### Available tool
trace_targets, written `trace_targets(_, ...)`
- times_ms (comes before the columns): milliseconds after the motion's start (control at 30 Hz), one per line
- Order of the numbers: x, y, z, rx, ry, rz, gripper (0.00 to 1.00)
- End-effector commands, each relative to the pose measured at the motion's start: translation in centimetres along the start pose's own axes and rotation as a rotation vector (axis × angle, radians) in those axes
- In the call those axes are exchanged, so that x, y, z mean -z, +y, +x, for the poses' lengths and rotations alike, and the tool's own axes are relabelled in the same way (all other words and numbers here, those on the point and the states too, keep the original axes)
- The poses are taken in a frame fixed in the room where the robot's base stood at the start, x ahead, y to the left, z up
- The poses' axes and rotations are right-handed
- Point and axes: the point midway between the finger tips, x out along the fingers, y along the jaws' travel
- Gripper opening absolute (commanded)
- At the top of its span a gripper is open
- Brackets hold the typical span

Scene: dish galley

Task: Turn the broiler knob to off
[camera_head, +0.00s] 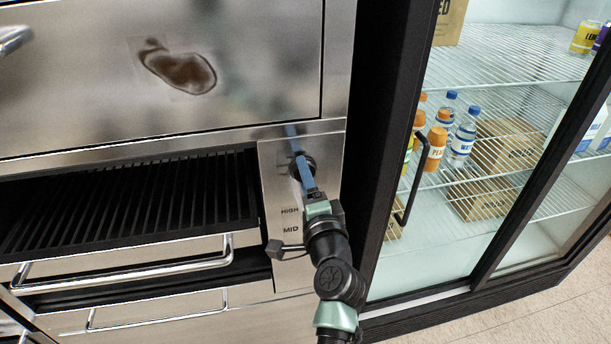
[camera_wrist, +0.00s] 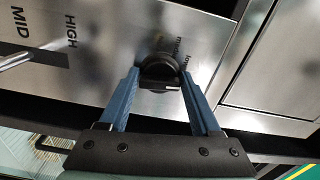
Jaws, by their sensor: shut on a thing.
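The black round broiler knob (camera_head: 309,168) sits on the upright steel control panel (camera_head: 272,190). It also shows in the wrist view (camera_wrist: 158,70), between the two blue fingers. My gripper (camera_head: 300,163) is shut on the knob, one finger at each side; in the wrist view my gripper (camera_wrist: 160,76) has its fingertips against the knob's sides. The words HIGH and MID are printed on the panel away from the knob.
A small lever (camera_head: 275,249) juts from the panel below MID. A black grate (camera_head: 130,205) and a drawer handle (camera_head: 120,274) lie left. A glass-door cooler (camera_head: 500,150) with a black handle (camera_head: 413,180) stands close on the right.

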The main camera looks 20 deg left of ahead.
Motion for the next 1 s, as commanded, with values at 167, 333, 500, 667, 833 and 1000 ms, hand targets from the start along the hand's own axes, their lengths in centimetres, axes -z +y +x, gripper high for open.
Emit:
trace_targets(167, -0.05, -0.03, 0.01, -0.002, -0.001, 0.083, 0.09)
trace_targets(333, -0.02, 0.01, 0.0, -0.001, 0.0, 0.129, 0.09)
trace_targets(500, 0.0, 0.03, 0.0, -0.001, 0.0, 0.149, 0.09)
trace_targets(667, 0.0, 0.03, 0.0, -0.001, 0.0, 0.152, 0.09)
trace_targets(833, 0.0, 0.02, 0.0, -0.001, 0.0, 0.151, 0.09)
trace_targets(1000, -0.01, 0.01, 0.01, -0.001, 0.0, 0.15, 0.9)
